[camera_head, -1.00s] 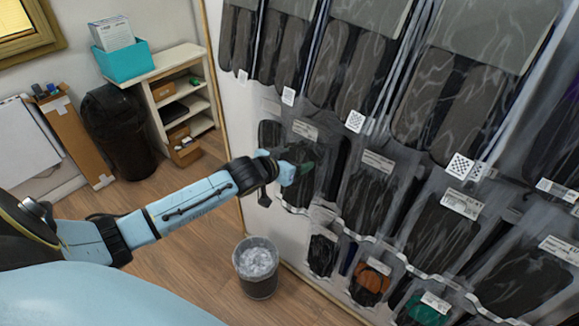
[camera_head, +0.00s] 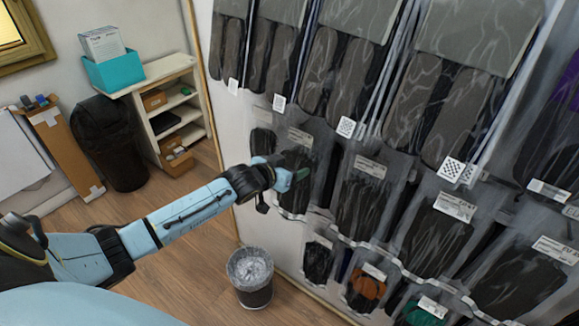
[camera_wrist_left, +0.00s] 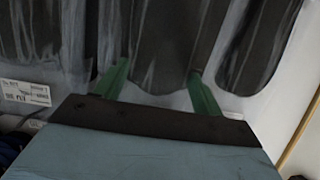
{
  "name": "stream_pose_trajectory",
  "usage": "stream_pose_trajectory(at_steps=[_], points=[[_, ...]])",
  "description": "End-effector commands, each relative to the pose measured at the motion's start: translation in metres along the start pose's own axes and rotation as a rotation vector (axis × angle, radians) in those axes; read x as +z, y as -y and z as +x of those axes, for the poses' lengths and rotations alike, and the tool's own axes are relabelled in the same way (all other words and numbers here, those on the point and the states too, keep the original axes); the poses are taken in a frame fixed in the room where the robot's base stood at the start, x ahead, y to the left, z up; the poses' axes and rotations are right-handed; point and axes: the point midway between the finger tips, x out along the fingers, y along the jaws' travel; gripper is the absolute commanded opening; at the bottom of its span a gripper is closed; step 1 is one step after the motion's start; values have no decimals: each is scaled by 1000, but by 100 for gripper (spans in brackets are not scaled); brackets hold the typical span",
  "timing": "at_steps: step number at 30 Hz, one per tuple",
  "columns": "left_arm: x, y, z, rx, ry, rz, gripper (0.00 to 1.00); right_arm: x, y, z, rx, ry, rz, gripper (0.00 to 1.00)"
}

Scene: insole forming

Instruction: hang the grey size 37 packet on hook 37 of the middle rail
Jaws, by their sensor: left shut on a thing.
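My left gripper (camera_head: 300,174) is at the left end of the middle row of packets on the wall. It is shut on a dark grey packet (camera_head: 296,158) with a white label near its top; I cannot read its size. In the left wrist view the green fingers (camera_wrist_left: 160,85) stand apart with a dark insole shape (camera_wrist_left: 160,45) between and behind them. Other dark packets hang to the right in this row, such as one (camera_head: 362,205) with a white label. The hooks and their numbers are hidden or too small to read. My right gripper is not in view.
Large grey packets (camera_head: 335,75) with printed code tags hang in the row above. Smaller packets, one orange (camera_head: 366,289), hang below. A bin (camera_head: 251,278) stands on the floor under my left arm.

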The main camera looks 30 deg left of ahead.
Motion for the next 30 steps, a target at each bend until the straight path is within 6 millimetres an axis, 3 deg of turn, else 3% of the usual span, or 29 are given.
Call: stream_pose_trajectory(at_steps=[2,3,8,20,30], points=[[0,0,0,0,-1,0,32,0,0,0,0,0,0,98],[0,0,0,0,-1,0,71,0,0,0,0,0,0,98],[0,0,0,0,-1,0,92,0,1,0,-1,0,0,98],[1,0,-6,0,2,-1,94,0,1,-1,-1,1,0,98],[1,-1,-61,2,2,1,94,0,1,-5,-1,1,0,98]])
